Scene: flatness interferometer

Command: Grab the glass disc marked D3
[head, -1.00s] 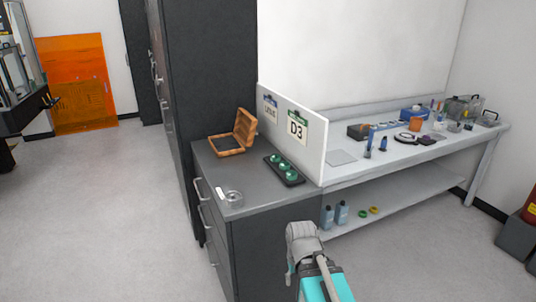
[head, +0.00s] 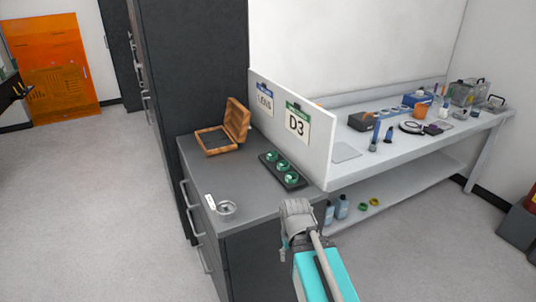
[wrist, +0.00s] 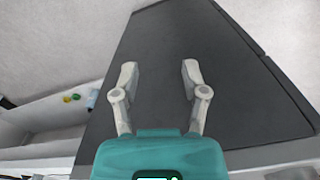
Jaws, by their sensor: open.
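A black tray (head: 296,185) on the dark cabinet top holds three green-rimmed round discs (head: 284,167) in a row. The marks on the discs are too small to read. The discs are outside the wrist view. In the head view my arm is in front of the cabinet's right corner, apart from the tray.
An open wooden box (head: 218,150), a small round clear item (head: 226,208) and a white label (head: 210,202) share the cabinet top (head: 245,185). The white panel (head: 320,150) separates it from a bench (head: 400,155) with several tools. Floor at left is clear.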

